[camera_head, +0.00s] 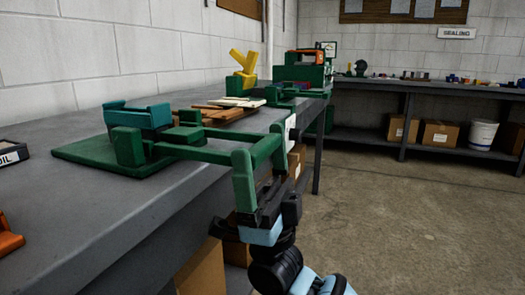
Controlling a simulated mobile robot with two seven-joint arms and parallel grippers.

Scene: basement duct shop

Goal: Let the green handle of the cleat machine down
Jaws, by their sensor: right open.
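The cleat machine stands on the grey bench, with a flat green base plate (85,152) and a teal block (138,116) on top. My right gripper (268,195) is open, just below and at that outer end. It overlaps the handle in the picture; I cannot tell whether it touches. My left gripper is not in view.
The grey bench (95,228) runs back along the white wall. Farther along it are wooden strips (215,113) and another green machine with a yellow lever (243,68). Cardboard boxes (205,272) sit below. An orange item (8,238) is at left. The floor at right is clear.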

